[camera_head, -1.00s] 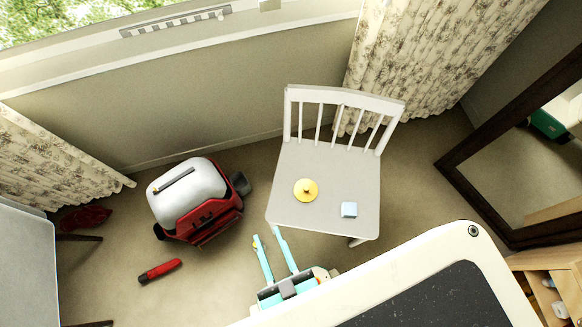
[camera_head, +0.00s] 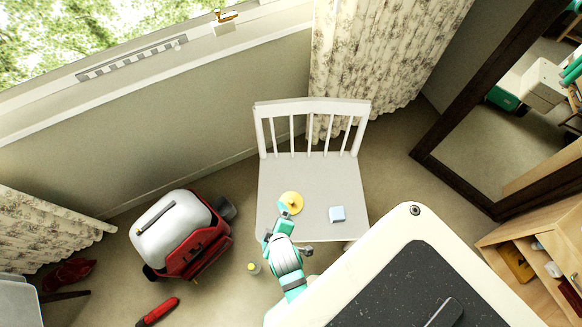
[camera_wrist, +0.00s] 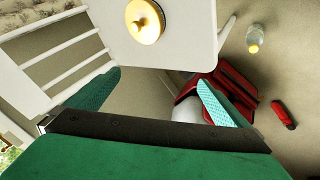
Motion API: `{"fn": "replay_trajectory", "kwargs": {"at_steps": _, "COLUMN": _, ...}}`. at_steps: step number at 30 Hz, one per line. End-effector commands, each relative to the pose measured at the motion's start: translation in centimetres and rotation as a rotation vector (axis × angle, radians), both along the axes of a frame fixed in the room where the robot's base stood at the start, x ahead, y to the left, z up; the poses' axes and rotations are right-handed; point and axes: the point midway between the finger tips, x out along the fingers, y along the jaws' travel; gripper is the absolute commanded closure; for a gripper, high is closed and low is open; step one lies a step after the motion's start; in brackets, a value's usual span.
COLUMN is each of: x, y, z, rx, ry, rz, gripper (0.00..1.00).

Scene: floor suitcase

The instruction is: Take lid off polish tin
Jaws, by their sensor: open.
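The polish tin (camera_head: 295,199) is a round yellow tin on the seat of a white chair. A small knob stands up from the middle of its lid (camera_wrist: 146,22), seen in the wrist view, and the lid is on. My gripper (camera_head: 281,211) is at the seat's front left, at the near side of the tin, and overlaps part of it in the head view. In the wrist view my gripper (camera_wrist: 159,77) has its teal fingers spread wide with nothing between them. The tin lies beyond the fingertips there, apart from them.
A small yellow-capped bottle (camera_head: 254,268) stands on the floor. A red and white suitcase (camera_head: 180,235) and a red torch-like object (camera_head: 158,312) lie at the left. A mirror (camera_head: 500,130) leans at the right.

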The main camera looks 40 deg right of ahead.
Motion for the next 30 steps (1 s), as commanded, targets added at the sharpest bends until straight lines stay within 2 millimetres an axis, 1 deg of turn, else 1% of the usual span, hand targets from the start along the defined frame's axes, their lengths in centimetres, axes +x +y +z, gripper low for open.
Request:
{"fn": "replay_trajectory", "kwargs": {"at_steps": 1, "x": 1.1, "y": -1.3, "z": -0.6, "rx": -0.015, "ry": 0.047, "rz": 0.014, "gripper": 0.00}}
{"fn": "replay_trajectory", "kwargs": {"at_steps": 3, "x": 1.9, "y": -2.7, "z": -1.5, "rx": -0.027, "ry": 0.133, "rz": 0.049, "gripper": 0.00}}
{"fn": "replay_trajectory", "kwargs": {"at_steps": 7, "x": 3.3, "y": -5.5, "z": -2.4, "rx": -0.031, "ry": 0.281, "rz": 0.120, "gripper": 0.00}}
{"fn": "replay_trajectory", "kwargs": {"at_steps": 11, "x": 4.4, "y": -8.1, "z": -2.2, "rx": -0.008, "ry": 0.415, "rz": 0.204, "gripper": 0.00}}
{"fn": "replay_trajectory", "kwargs": {"at_steps": 15, "x": 5.1, "y": -10.3, "z": -1.1, "rx": 0.035, "ry": 0.526, "rz": 0.295, "gripper": 0.00}}
{"fn": "replay_trajectory", "kwargs": {"at_steps": 18, "x": 5.3, "y": -11.4, "z": -0.2, "rx": 0.067, "ry": 0.577, "rz": 0.346, "gripper": 0.00}}
{"fn": "replay_trajectory", "kwargs": {"at_steps": 23, "x": 5.4, "y": -12.2, "z": 0.7, "rx": 0.099, "ry": 0.620, "rz": 0.398, "gripper": 0.00}}
{"fn": "replay_trajectory", "kwargs": {"at_steps": 26, "x": 5.4, "y": -12.2, "z": 0.2, "rx": 0.107, "ry": 0.629, "rz": 0.409, "gripper": 0.00}}
{"fn": "replay_trajectory", "kwargs": {"at_steps": 30, "x": 5.3, "y": -12.2, "z": -1.9, "rx": 0.109, "ry": 0.631, "rz": 0.410, "gripper": 0.00}}
